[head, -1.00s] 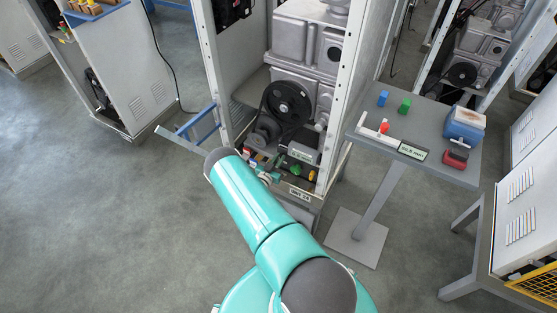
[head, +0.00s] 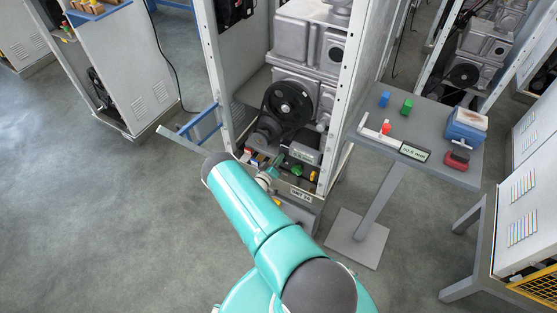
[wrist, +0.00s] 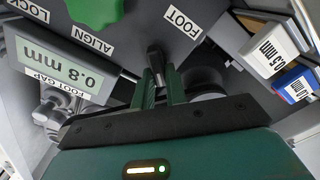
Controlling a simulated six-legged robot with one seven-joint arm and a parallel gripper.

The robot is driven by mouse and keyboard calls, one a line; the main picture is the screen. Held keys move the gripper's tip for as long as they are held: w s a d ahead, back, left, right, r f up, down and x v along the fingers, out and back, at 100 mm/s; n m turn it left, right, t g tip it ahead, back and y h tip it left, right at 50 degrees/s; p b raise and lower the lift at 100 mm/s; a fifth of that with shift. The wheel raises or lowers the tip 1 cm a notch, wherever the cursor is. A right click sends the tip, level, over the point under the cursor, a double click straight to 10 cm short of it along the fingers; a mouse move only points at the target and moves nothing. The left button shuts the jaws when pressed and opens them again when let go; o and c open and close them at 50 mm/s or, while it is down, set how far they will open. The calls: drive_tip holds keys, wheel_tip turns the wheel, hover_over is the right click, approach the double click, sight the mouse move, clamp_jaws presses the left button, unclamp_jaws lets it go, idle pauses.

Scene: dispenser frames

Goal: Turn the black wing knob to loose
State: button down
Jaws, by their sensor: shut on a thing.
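The black wing knob (wrist: 155,58) is upright in the upper middle of the wrist view, beside the FOOT label (wrist: 183,22). My gripper (wrist: 160,82) has its two green fingers shut on the knob's near part. The fingers hide some of the knob. In the head view my gripper (head: 268,176) is at the low front of the open dispenser frame (head: 335,120), partly behind my arm. The knob cannot be made out there.
A green knob (wrist: 94,10) is at the upper left, near ALIGN and LOCK labels. A FOOT GAP display (wrist: 60,68) reads 0.8 mm. Labelled blocks (wrist: 272,52) are at the right. A grey side table (head: 440,120) stands right of the frame.

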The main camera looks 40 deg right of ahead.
drive_tip(key=shift+w+d+f+n, duration=0.1)
drive_tip(key=shift+n, duration=1.35)
drive_tip(key=shift+w+d+f+n, duration=0.1)
drive_tip(key=shift+n, duration=1.3)
drive_tip(key=shift+d+f+n, duration=0.1)
drive_tip(key=shift+n, duration=1.35)
drive_tip(key=c, duration=1.5)
unclamp_jaws()
drive_tip(key=shift+o, duration=0.3)
drive_tip(key=shift+f, duration=0.1)
drive_tip(key=shift+r, duration=0.2)
drive_tip(key=shift+a+f, duration=0.15)
drive_tip(key=shift+a, duration=0.05)
